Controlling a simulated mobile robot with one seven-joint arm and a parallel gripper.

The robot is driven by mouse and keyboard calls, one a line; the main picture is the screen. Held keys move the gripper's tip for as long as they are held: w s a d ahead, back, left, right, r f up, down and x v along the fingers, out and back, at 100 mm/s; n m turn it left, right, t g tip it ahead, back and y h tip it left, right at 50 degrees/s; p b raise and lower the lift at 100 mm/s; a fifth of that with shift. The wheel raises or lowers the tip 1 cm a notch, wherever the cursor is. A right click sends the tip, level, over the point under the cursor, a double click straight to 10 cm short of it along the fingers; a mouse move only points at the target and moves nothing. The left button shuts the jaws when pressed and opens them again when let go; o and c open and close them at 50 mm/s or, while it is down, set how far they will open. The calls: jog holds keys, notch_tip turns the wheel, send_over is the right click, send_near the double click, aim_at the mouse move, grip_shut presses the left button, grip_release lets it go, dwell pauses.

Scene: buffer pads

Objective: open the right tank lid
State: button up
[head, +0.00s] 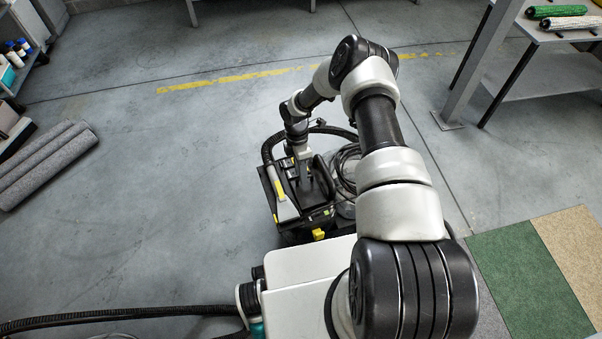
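A black and grey cleaning machine with yellow parts (319,235) stands on the floor at the middle of the head view, just beyond the white body in front. A grey handle piece with a yellow strip (284,207) lies on its left side. My arm reaches out over the machine and bends down to it. My gripper (304,184) is low over the machine's top, pointing down. Its fingertips blend into the dark parts, so I cannot tell whether it touches anything or is open. The right tank lid cannot be made out clearly; my gripper and arm cover part of the top.
A coiled hose (345,168) lies at the machine's right. Grey rolls (48,165) lie at the left. A table (548,85) with a metal post stands at the right. Green carpet (525,275) and beige carpet (575,250) are at lower right. The floor left of the machine is clear.

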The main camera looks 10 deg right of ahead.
jog(key=shift+f, duration=0.1)
grip_shut()
dwell(0.3)
